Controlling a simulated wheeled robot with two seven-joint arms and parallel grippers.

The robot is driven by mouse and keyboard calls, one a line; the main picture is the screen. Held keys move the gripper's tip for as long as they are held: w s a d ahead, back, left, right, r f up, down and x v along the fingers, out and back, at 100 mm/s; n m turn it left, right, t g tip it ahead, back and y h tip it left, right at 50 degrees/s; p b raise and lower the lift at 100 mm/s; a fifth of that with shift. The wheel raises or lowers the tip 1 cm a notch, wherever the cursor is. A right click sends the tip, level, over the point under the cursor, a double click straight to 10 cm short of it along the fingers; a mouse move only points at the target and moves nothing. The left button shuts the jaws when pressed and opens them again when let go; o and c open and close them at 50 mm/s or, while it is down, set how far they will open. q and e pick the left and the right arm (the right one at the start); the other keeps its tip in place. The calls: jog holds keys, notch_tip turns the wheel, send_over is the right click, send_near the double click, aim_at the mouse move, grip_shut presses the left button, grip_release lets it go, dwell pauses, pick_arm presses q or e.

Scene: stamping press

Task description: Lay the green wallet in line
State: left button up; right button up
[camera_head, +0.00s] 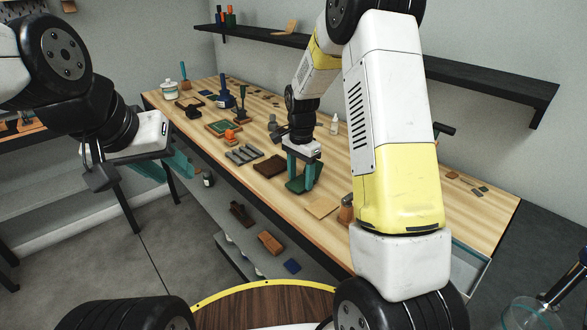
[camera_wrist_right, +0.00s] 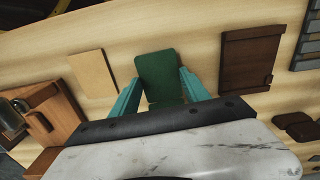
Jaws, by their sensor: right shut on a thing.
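The green wallet (camera_head: 297,187) is a flat dark green piece between the teal fingers of my right gripper (camera_head: 304,175), which is shut on it. In the right wrist view the wallet (camera_wrist_right: 160,72) lies between the fingertips, its near end hidden by the gripper body. It is flat, at or just above the wooden bench; I cannot tell which. The dark brown wallet (camera_head: 269,168) lies to its left in the head view, and a tan flat piece (camera_head: 321,207) lies to its right, both apart from it. My left gripper (camera_head: 168,168) is open and empty, off the bench's front side.
On the bench (camera_head: 420,228), grey bars (camera_head: 243,154) lie beyond the brown wallet. A brown wooden holder (camera_wrist_right: 53,115) stands near the tan piece. A shelf (camera_head: 490,83) runs along the wall.

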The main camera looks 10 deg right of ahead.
jog(key=shift+r, duration=2)
